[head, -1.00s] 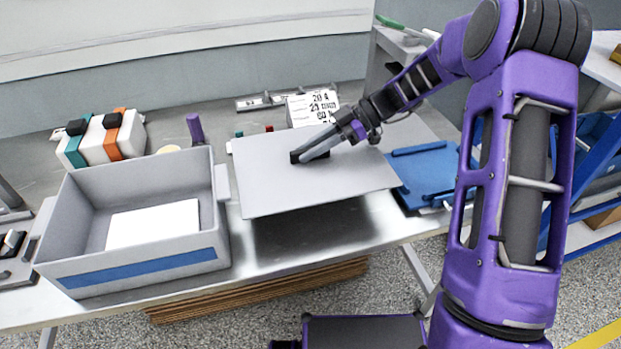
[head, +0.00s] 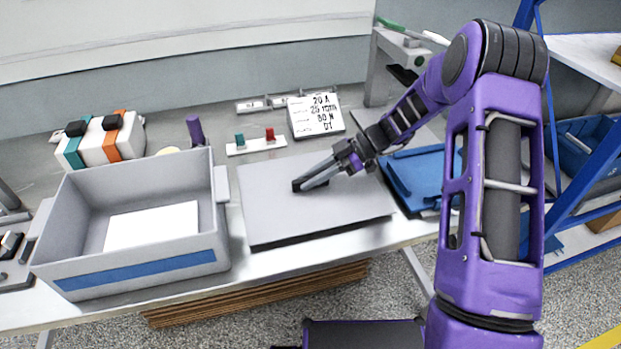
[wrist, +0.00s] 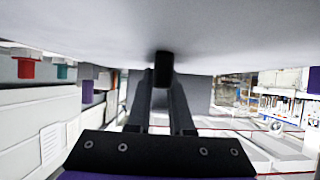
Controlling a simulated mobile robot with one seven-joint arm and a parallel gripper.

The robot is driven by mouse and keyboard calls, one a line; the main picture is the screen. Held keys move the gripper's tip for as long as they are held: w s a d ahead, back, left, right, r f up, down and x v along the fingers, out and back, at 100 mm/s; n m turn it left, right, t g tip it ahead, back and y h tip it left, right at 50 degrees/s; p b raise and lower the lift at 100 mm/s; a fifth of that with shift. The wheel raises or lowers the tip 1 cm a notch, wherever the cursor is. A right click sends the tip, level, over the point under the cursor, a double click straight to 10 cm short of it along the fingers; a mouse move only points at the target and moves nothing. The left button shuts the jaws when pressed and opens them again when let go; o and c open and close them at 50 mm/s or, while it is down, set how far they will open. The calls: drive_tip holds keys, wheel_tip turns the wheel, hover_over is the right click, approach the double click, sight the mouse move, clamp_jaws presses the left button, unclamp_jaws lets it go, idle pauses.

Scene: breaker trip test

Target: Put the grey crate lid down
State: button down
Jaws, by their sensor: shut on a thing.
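The grey crate lid (head: 345,212) lies flat, level and low over the table, right of the open grey crate (head: 140,268). A thin dark band shows under its front edge; I cannot tell whether it touches the table. My gripper (head: 303,184) comes in from the right above the lid and is shut on its small dark handle. In the wrist view the lid (wrist: 80,28) fills the top, and the dark handle (wrist: 162,68) sits between the fingertips of my gripper (wrist: 162,86). The crate holds a white sheet or block (head: 152,226).
A blue tray (head: 425,172) is close to the lid's right. Behind the lid stand a white strip with teal and red parts (head: 256,146) and a written sign (head: 316,114). A purple cylinder (head: 195,130) is behind the crate. The table's front edge (head: 300,263) is near.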

drive_tip(key=c, duration=0.8)
unclamp_jaws()
drive_tip(key=shift+r+p, duration=0.15)
drive_tip(key=shift+p, duration=0.15)
drive_tip(key=v, duration=1.2)
